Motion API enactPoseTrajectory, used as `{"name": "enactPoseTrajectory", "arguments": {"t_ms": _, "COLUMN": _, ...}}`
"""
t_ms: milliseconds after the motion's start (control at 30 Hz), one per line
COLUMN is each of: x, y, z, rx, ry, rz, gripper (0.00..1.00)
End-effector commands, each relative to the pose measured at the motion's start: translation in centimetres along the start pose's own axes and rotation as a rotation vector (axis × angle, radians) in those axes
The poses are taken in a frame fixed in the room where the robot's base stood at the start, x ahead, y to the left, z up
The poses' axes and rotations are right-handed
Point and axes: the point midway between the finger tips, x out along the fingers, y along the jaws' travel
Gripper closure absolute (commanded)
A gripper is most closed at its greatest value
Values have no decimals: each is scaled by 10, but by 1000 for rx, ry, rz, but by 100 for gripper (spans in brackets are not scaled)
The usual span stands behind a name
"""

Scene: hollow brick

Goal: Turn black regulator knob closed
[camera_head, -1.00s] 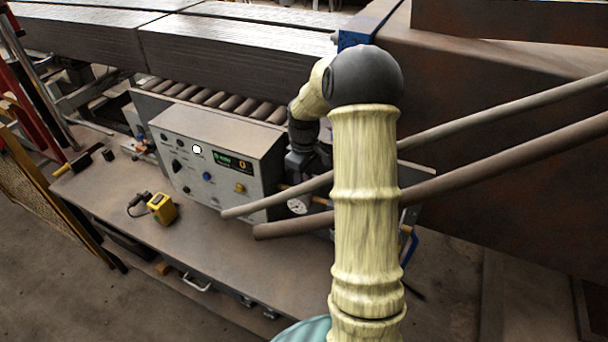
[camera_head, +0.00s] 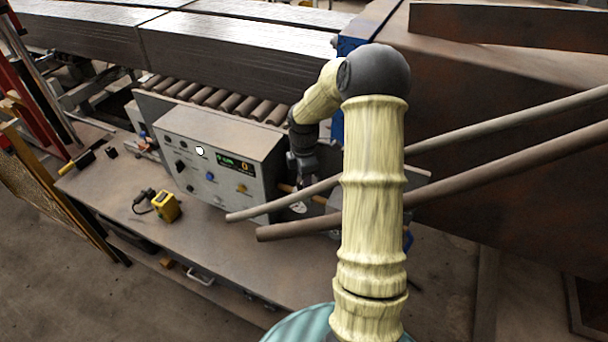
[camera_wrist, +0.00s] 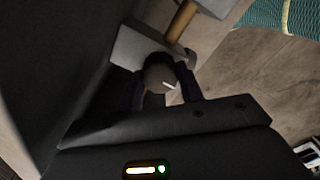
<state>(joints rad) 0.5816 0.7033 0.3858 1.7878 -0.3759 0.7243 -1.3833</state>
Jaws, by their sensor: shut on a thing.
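The black regulator knob (camera_wrist: 160,72) shows in the wrist view as a dark round cap with a short white mark. It sits between the two fingers of my gripper (camera_wrist: 162,90), which are shut on it. In the head view my gripper (camera_head: 303,178) reaches down at the right end of the grey control box (camera_head: 222,165). The knob is hidden there behind my gripper and arm. A round gauge (camera_head: 299,208) shows partly, just below my gripper.
A brass-coloured pipe (camera_wrist: 181,22) and a grey block (camera_wrist: 140,47) lie close to the knob. A yellow device (camera_head: 166,206) stands on the bench, whose front left is largely clear.

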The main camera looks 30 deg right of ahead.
Motion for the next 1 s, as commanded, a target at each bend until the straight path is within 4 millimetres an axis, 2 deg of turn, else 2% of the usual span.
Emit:
{"name": "enactPoseTrajectory", "arguments": {"t_ms": 233, "x": -3, "y": 2, "z": 0, "rx": -67, "ry": 0, "rz": 8, "gripper": 86}}
{"name": "enactPoseTrajectory", "arguments": {"t_ms": 633, "x": -2, "y": 2, "z": 0, "rx": -76, "ry": -1, "rz": 8, "gripper": 86}}
{"name": "enactPoseTrajectory", "arguments": {"t_ms": 667, "x": -2, "y": 2, "z": 0, "rx": -76, "ry": -1, "rz": 8, "gripper": 59}}
{"name": "enactPoseTrajectory", "arguments": {"t_ms": 767, "x": -2, "y": 2, "z": 0, "rx": -75, "ry": -1, "rz": 6, "gripper": 41}}
{"name": "enactPoseTrajectory", "arguments": {"t_ms": 1000, "x": -1, "y": 1, "z": 0, "rx": -74, "ry": 0, "rz": 3, "gripper": 41}}
